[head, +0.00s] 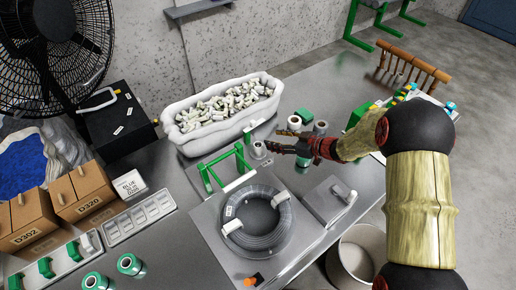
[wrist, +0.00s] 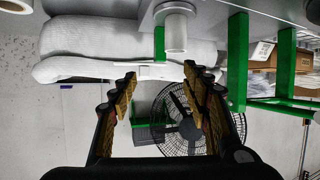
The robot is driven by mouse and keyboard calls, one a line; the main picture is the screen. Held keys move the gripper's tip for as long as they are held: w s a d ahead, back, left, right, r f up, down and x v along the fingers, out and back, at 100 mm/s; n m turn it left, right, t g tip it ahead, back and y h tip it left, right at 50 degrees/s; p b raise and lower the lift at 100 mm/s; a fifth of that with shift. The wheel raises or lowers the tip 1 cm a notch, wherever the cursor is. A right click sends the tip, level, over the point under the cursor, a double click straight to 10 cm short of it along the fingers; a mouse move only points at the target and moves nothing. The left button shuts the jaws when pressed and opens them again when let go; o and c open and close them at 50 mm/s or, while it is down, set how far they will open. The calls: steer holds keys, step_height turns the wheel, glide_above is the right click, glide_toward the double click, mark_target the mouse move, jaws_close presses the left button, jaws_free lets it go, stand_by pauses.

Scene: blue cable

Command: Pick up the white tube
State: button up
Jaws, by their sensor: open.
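A short upright white tube (head: 258,148) stands on the metal work surface, just left of my gripper in the head view. In the wrist view, which looks upside down, the tube (wrist: 175,32) hangs from a wider round base at the top centre. My gripper (head: 272,147) is open and empty, its fingers pointing toward the tube. In the wrist view the two fingertips (wrist: 160,72) are spread apart, with the tube beyond and above the gap, not between them.
The green frame (head: 225,165) stands close left of the tube. A coiled cable (head: 257,218) lies in front. A white bin of small pieces (head: 223,108) stands behind.

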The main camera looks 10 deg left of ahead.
mark_target(259, 147)
steer(key=shift+g+y, duration=0.5)
steer(key=shift+g, duration=0.1)
steer(key=a+f, duration=0.1)
steer(key=s+a, duration=0.1)
steer(key=a+f, duration=0.1)
steer(key=shift+s+f+b, duration=0.25)
steer(key=shift+f+b, duration=0.1)
steer(key=shift+b, duration=0.05)
steer(key=a+f+b, duration=0.1)
steer(key=w+a+f+b, duration=0.1)
steer(key=a+f, duration=0.1)
steer(key=a, duration=0.1)
steer(key=shift+w+f+b, duration=0.1)
steer(key=shift+w+b, duration=0.3)
steer(key=shift+w+a, duration=0.1)
steer(key=shift+a, duration=0.2)
steer(key=shift+c, duration=0.2)
steer(key=c, duration=1)
